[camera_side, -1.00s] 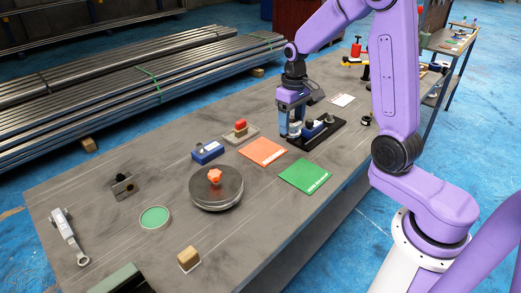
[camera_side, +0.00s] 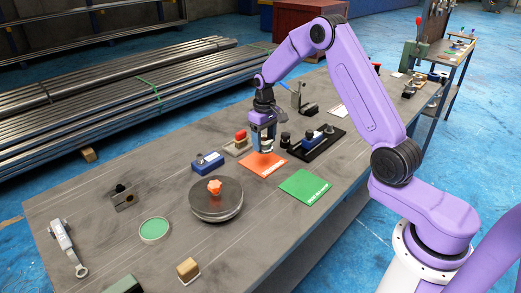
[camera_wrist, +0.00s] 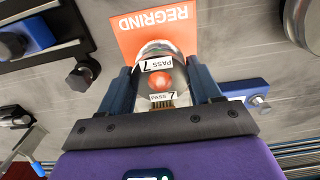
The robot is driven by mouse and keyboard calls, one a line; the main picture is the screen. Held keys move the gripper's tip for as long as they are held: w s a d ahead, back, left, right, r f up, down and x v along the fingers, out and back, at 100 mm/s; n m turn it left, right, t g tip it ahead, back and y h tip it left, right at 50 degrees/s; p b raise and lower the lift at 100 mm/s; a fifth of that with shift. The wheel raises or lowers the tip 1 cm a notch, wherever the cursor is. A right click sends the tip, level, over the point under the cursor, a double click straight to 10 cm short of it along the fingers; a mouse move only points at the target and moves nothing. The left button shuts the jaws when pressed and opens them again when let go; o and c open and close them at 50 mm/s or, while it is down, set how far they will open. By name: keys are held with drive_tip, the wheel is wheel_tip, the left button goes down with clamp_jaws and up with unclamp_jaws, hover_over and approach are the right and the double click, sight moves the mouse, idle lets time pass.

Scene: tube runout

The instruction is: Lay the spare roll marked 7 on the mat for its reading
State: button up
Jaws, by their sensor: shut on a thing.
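My gripper (camera_side: 265,147) is shut on a pale metallic roll (camera_wrist: 168,47), held upright or nearly so. In the wrist view, a white label reading "PASS 7" shows at the roll between the fingers. A second label with a 7 shows below it; I cannot tell what it is fixed to. The roll is at the far edge of the orange mat (camera_side: 263,166), which reads "REGRIND" in the wrist view (camera_wrist: 153,22). I cannot tell whether it touches the mat. The green mat (camera_side: 306,186) lies to the right, empty; its print is too small to read.
A black fixture (camera_side: 316,145) with a blue block stands right of the gripper. A red-knobbed stand (camera_side: 240,139) and a blue block (camera_side: 208,162) are close on the left. A round plate (camera_side: 216,205) with an orange knob sits nearer.

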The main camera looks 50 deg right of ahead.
drive_tip(key=shift+w+d+f, duration=0.15)
drive_tip(key=shift+w+f, duration=0.85)
drive_tip(key=shift+f, duration=1.65)
drive_tip(key=shift+f, duration=0.1)
drive_tip(key=o, duration=1.1)
wheel_tip(320, 180, up, 12)
drive_tip(key=shift+f, duration=0.15)
drive_tip(key=shift+s+r, duration=0.1)
drive_tip(key=shift+r, duration=0.2)
